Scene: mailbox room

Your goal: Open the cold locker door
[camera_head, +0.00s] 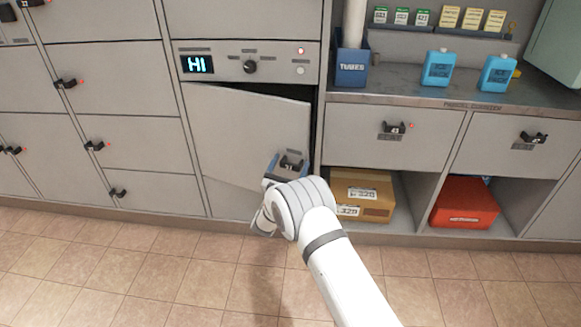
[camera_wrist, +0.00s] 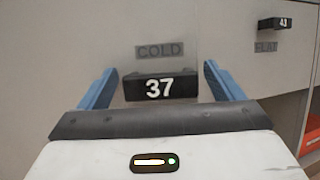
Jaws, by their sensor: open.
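The cold locker door (camera_head: 240,130) is a grey panel below a control strip with a display reading "HI". It stands slightly ajar, with a dark gap along its top and right edges. In the wrist view the door carries a "COLD" label (camera_wrist: 159,50) and a black handle (camera_wrist: 160,87) numbered 37. My gripper (camera_head: 290,162) is at the handle on the door's right side. Its two blue fingers (camera_wrist: 160,85) are apart, one on each side of the handle. I cannot tell whether either finger touches it. My wrist hides part of the door's lower right.
The control strip (camera_head: 250,66) has a knob and a red light. A counter (camera_head: 430,97) with drawers stands to the right, with a cardboard box (camera_head: 375,185) and a red package (camera_head: 465,200) below. Other lockers (camera_head: 115,80) line the left. The tiled floor (camera_head: 120,270) in front is clear.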

